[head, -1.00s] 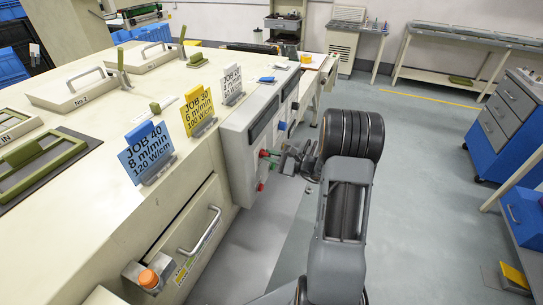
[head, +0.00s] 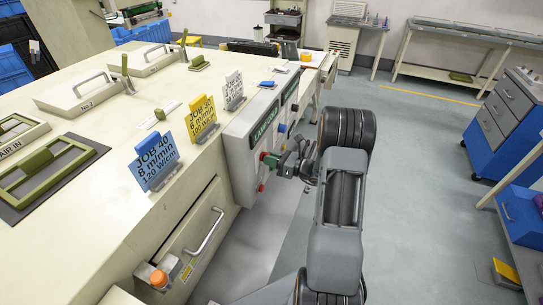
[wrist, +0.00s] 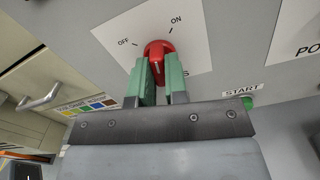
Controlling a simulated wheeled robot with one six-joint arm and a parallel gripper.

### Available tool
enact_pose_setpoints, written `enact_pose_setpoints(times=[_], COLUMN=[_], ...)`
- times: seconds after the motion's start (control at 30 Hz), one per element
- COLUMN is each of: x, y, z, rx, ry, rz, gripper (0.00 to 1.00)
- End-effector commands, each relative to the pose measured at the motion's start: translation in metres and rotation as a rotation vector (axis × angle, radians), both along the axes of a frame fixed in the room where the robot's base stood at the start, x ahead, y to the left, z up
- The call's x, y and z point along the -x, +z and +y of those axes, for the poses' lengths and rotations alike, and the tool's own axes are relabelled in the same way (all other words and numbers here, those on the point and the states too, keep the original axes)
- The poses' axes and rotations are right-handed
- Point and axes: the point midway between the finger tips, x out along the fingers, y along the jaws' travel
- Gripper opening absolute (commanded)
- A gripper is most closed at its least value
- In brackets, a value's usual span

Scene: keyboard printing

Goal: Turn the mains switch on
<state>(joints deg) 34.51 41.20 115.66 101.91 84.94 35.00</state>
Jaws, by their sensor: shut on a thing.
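The mains switch is a red rotary knob (wrist: 158,62) on a white plate marked OFF at left and ON at right, in the wrist view. My gripper (wrist: 158,78) has two green fingers shut on the knob, one on each side. The fingers hide part of the knob, so I cannot tell exactly which mark it points to. In the head view my gripper (head: 269,160) is at the front panel of the cream machine (head: 85,112). The dark display (head: 264,126) above it glows green with text, too small to read surely.
A green button (wrist: 248,103) under a START label sits right of the switch. A blue knob (head: 282,128) is farther along the panel. A drawer handle (head: 207,232) sticks out nearer me. Open grey floor (head: 415,210) lies to the right, before the blue cabinet (head: 490,140).

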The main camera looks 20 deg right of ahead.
Motion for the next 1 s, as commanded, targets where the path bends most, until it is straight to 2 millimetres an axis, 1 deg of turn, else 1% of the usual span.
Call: enact_pose_setpoints(times=[0.03,0.5,0.73,1.0], x=[-0.0004,-0.0003,-0.0005,-0.0006], y=[0.0038,0.0032,0.0023,0.0019], z=[-0.0004,-0.0004,-0.0005,-0.0006], rx=[-0.033,-0.309,-0.386,-0.425], ry=[-0.001,-0.002,-0.002,-0.002], rz=[0.029,0.281,0.352,0.388], gripper=[0.00,0.00,0.00,0.00])
